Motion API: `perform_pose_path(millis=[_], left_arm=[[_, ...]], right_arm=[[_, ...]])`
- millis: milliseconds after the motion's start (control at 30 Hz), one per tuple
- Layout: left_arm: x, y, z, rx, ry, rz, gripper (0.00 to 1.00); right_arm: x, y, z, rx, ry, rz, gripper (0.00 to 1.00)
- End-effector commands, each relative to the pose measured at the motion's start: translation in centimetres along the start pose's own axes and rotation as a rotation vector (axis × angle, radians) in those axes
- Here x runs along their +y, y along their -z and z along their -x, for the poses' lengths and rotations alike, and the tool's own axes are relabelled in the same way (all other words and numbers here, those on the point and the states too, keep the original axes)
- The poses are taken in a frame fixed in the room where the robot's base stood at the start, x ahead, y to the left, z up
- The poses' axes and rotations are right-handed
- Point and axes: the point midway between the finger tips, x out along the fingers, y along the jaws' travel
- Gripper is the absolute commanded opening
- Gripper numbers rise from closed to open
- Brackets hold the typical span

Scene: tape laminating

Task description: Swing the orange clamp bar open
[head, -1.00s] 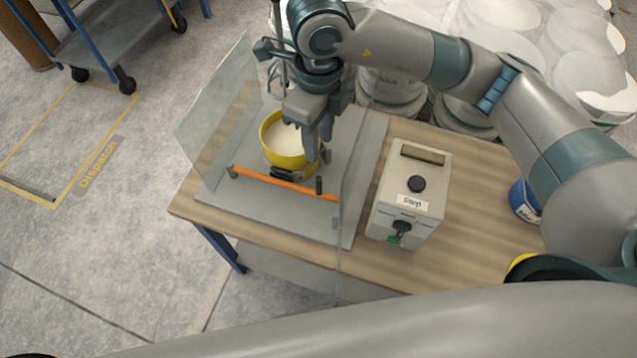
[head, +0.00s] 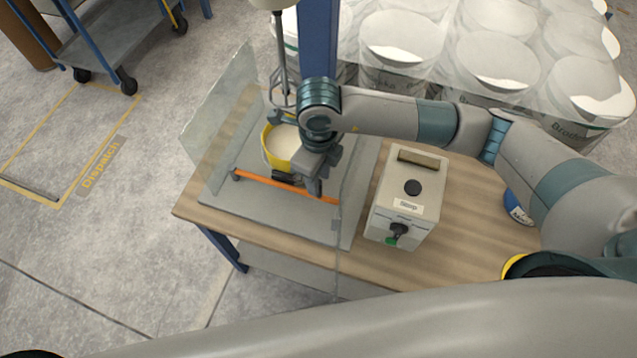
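The orange clamp bar (head: 268,182) lies across the front of the yellow pot (head: 270,158), from a pivot at its left end to its right end near the clear panel. The pot holds something white and stands on the grey base plate (head: 270,212). My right gripper (head: 314,186) points down at the right part of the bar, beside the pot. It hides the short dark upright handle there. I cannot tell whether its fingers are open or closed on the handle. My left gripper is not in view.
Clear panels stand left (head: 222,110) and right (head: 349,190) of the plate. A grey control box (head: 408,200) with a black knob is right of them on the wooden table (head: 460,220). White-lidded buckets (head: 400,40) stand behind.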

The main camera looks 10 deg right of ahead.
Motion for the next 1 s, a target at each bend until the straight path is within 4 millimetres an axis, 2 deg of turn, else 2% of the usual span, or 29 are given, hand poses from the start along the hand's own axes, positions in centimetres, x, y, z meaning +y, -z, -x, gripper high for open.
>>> perform_pose_path(millis=[100, 300, 500, 733, 767, 867, 900, 1000], left_arm=[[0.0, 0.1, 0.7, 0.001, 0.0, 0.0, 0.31], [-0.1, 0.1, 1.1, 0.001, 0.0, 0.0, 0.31], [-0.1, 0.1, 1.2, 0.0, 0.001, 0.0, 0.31], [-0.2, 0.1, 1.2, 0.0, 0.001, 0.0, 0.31], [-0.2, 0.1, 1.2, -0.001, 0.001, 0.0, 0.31], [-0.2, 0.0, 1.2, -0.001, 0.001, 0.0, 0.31], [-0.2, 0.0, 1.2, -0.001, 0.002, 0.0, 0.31], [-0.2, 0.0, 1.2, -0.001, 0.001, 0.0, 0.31]], right_arm=[[0.1, 0.1, -1.8, 0.003, -0.002, -0.001, 0.31], [0.0, 0.0, -4.1, 0.002, -0.001, -0.001, 0.31], [0.0, 0.0, -4.8, -0.001, -0.001, 0.0, 0.31], [0.0, 0.0, -4.9, -0.001, -0.001, 0.001, 0.31], [0.0, 0.0, -4.9, -0.001, -0.001, 0.001, 0.29], [0.0, 0.0, -4.9, -0.001, 0.0, 0.001, 0.05], [0.0, 0.0, -4.9, -0.001, 0.0, 0.001, 0.0], [0.0, 0.0, -4.8, -0.001, 0.0, 0.001, 0.0]])
